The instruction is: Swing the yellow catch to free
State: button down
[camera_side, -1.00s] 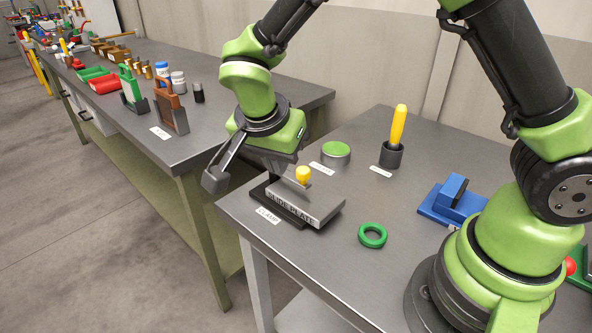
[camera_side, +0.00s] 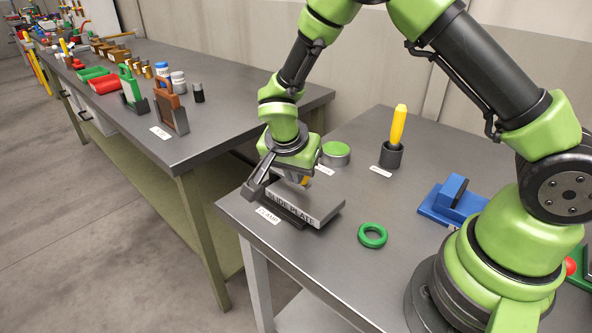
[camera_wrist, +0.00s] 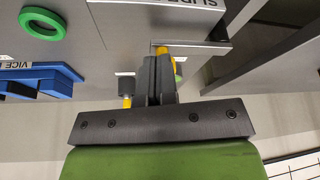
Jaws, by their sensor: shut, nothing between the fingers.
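The yellow catch (camera_side: 304,181) is mostly hidden behind my gripper in the side view. It sits at the far edge of the grey slide plate (camera_side: 322,213), on the dark clamp base (camera_side: 284,211). In the wrist view yellow shows at my fingertips (camera_wrist: 162,50). My gripper (camera_wrist: 158,62) is shut with nothing between its fingers. It points down at the catch, close against or beside it; I cannot tell whether they touch. In the side view my gripper (camera_side: 292,177) hangs over the plate's far edge.
A green-lidded tin (camera_side: 335,153) and a cup (camera_side: 391,155) with a yellow handle stand behind. A green ring (camera_side: 372,235) and a blue vice (camera_side: 451,199) lie to the right. The bench front is clear. A second bench (camera_side: 190,100) stands left.

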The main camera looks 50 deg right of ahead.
jog(key=shift+d, duration=0.15)
jog(key=shift+s+d+n, duration=0.1)
jog(key=shift+d+n, duration=0.1)
jog(key=shift+n, duration=0.2)
